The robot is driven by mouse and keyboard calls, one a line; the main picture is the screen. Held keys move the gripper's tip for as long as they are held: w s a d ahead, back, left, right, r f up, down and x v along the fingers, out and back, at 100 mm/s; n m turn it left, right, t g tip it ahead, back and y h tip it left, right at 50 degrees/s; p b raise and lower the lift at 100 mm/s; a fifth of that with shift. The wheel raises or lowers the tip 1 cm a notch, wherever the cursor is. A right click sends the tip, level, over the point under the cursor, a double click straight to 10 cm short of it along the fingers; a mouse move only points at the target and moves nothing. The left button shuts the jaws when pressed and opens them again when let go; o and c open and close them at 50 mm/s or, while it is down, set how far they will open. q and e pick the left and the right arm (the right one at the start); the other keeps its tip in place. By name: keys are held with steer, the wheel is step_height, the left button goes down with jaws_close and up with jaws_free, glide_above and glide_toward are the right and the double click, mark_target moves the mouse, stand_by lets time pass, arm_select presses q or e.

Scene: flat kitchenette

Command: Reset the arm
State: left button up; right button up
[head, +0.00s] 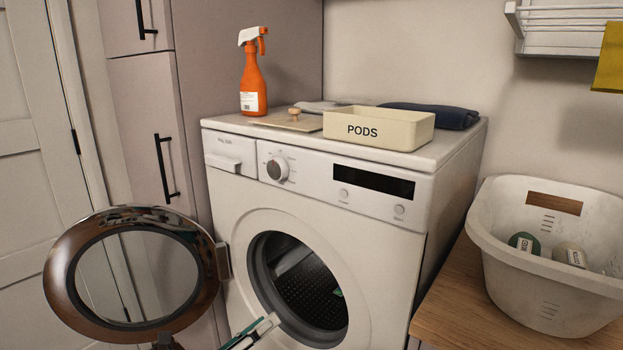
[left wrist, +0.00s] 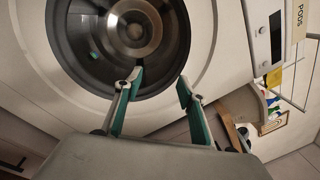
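My left gripper (head: 258,330) shows at the bottom of the head view, just in front of the washing machine's round opening. In the left wrist view its two fingers (left wrist: 160,77) are spread apart with nothing between them, pointing at the drum. The washing machine (head: 345,235) is white, and its round door (head: 62,275) stands swung open to the left. Inside the dark drum (head: 315,290) lies a small green-and-white item (head: 338,293); a small green item also shows there in the left wrist view (left wrist: 94,56). My right gripper is in neither view.
A white basket (head: 500,255) with two round items stands on a wooden surface (head: 455,315) at right. A cabinet (head: 140,100) stands left.

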arm_select(q)
steer(key=s+a+f+n+t+y+p, duration=0.2)
steer(key=s+a+n+y+p, duration=0.15)
steer(key=s+n, duration=0.45)
steer(key=s+a+f+n+t+y+p, duration=0.1)
steer(key=s+a+n+y+p, duration=0.3)
steer(key=n, duration=0.8)
steer(key=s+a+f+n+g+y+p, duration=0.1)
steer(key=s+f+n+g+p, duration=0.1)
steer(key=s+f+n, duration=0.3)
steer(key=s+a+f+n+g+y+p, duration=0.1)
steer(key=s+f+n+g, duration=0.3)
steer(key=s+f, duration=0.5)
steer(key=s+n+p, duration=0.1)
steer(key=s+n, duration=0.1)
steer(key=s, duration=0.3)
steer(key=shift+s+a+f+y, duration=0.15)
steer(key=shift+s+a+y, duration=0.1)
steer(key=shift+s+y, duration=0.1)
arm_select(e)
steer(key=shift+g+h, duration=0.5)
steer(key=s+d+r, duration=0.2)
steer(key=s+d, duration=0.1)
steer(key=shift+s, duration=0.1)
